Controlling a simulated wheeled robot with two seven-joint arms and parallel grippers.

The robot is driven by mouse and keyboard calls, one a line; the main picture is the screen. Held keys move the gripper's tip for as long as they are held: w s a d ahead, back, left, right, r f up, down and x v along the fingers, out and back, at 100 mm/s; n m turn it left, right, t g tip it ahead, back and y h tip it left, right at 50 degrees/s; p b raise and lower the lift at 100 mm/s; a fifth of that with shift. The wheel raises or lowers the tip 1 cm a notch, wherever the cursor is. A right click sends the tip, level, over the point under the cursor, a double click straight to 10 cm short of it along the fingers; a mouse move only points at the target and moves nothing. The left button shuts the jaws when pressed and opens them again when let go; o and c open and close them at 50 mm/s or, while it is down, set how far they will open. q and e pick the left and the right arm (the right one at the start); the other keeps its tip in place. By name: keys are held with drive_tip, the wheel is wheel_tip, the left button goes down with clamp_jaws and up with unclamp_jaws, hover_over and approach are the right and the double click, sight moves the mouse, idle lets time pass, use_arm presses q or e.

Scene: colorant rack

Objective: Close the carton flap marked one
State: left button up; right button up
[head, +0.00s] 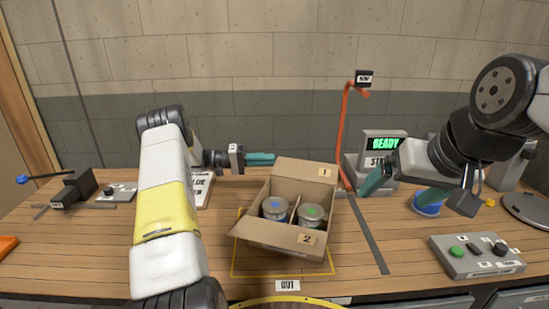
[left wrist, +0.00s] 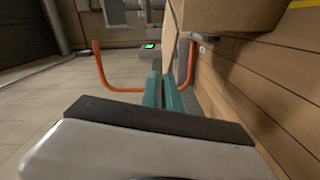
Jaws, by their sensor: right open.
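The open carton (head: 278,238) stands on the table with two cans inside, one with a blue dot (head: 274,208) and one with a green dot (head: 312,212). The flap marked 1 (head: 303,171) stands raised at the back edge. The flap marked 2 (head: 285,234) hangs outward at the front. My left gripper (head: 262,159) is shut and empty, left of flap 1 and apart from it. Its teal fingers lie together in the left wrist view (left wrist: 163,90). My right gripper (head: 405,190) is open and empty, to the right of the carton.
An orange post (head: 342,135) rises behind the carton's right side. A display reading READY (head: 384,145) stands right of it. A blue-rimmed container (head: 427,207) is by my right gripper. A button box (head: 476,256) sits at front right.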

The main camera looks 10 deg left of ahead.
use_arm(q)
drive_tip(key=o, duration=0.3)
drive_tip(key=shift+a, duration=0.1)
drive_tip(key=s+a, duration=0.1)
drive_tip(key=a, duration=0.6)
drive_tip(key=shift+s+a, duration=0.2)
drive_tip(key=shift+s, duration=0.05)
